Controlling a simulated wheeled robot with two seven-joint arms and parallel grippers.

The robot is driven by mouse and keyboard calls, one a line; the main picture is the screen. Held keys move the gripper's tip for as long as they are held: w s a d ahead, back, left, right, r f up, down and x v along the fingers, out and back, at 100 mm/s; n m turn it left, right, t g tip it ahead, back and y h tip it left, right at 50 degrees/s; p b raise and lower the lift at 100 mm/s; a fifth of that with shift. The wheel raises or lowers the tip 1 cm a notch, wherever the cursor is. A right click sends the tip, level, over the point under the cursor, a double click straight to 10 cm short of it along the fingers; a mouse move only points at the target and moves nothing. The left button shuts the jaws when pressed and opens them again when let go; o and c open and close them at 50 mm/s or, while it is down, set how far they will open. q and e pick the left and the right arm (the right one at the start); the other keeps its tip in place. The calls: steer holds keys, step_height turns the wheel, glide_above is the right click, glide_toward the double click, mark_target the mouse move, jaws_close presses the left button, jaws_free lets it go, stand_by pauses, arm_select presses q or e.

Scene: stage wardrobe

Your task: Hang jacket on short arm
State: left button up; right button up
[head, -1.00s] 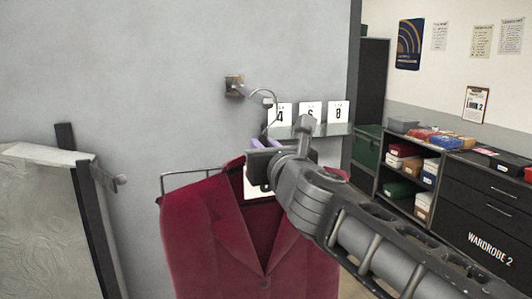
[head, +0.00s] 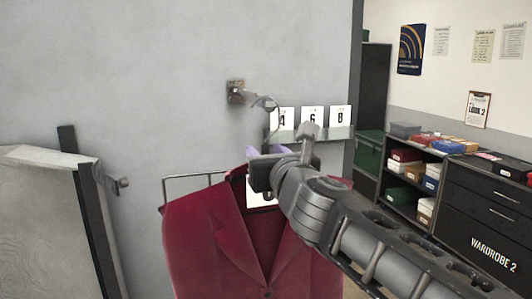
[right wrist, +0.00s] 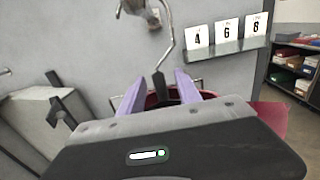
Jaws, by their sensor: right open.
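A dark red jacket (head: 215,240) hangs on a wire hanger (head: 190,178) in front of the grey wall. The short arm (head: 238,92) is a small metal peg on a wall plate; it also shows in the right wrist view (right wrist: 153,18). The hanger's hook (right wrist: 168,42) rises to the arm and meets it in the picture; I cannot tell whether it bears on it. My right gripper (head: 258,165) is at the jacket's neck. In the right wrist view its lilac fingers (right wrist: 158,88) stand apart, with the hook's dark stem between them. My left gripper is out of view.
A small shelf (head: 345,132) with number cards 4, 6 and 8 (head: 312,118) is just right of the arm. A pale panel with a dark post (head: 90,215) and a metal peg stands at left. Shelves and a black cabinet (head: 485,215) stand at right.

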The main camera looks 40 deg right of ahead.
steer(key=p+v, duration=0.1)
steer(key=v, duration=0.6)
steer(key=shift+s+a+p, duration=0.15)
steer(key=shift+s+p, duration=0.15)
steer(key=shift+s, duration=0.1)
